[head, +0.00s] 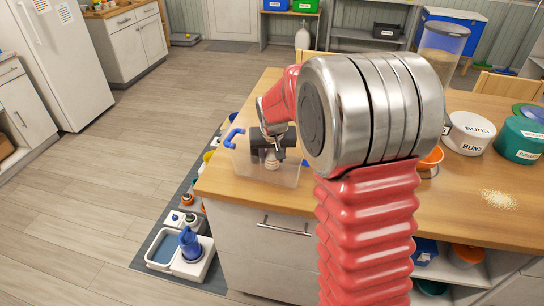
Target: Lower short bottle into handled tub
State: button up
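The handled tub (240,166) is a clear box with blue handles, standing near the left corner of the wooden counter. One blue handle shows at its left; a bit of blue shows at its right side. My gripper (271,152) points down at the tub, with its dark fingers over or inside it. A small pale object, seemingly the short bottle (272,163), shows right below and between the fingers, seen through the tub wall. It looks upright. The fingertips are too small and blurred to tell whether they grip it, or whether the bottle touches the tub floor.
My arm hides much of the counter (450,207) right of the tub. Farther right stand a white BUNS tub (470,134), a teal tub (520,140), a clear container (440,52) and an orange bowl (431,158). Crumbs (498,199) lie on the counter. Several items stand on the floor mat (150,255).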

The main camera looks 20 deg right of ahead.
jog(key=o, duration=1.2)
jog(key=shift+v, duration=6.8)
jog(key=shift+s+a+r+n+t+y, duration=0.2)
jog(key=shift+s+a+n, duration=0.85)
jog(key=shift+s, duration=3.5)
jog(key=shift+s+a+r+n+t+y, duration=0.2)
jog(key=shift+s+a, duration=1.65)
jog(key=shift+s, duration=2.7)
jog(key=shift+s+a+r+n+t+y, duration=0.1)
jog(key=shift+s+a+n+t+y, duration=0.35)
jog(key=shift+s+a, duration=2.55)
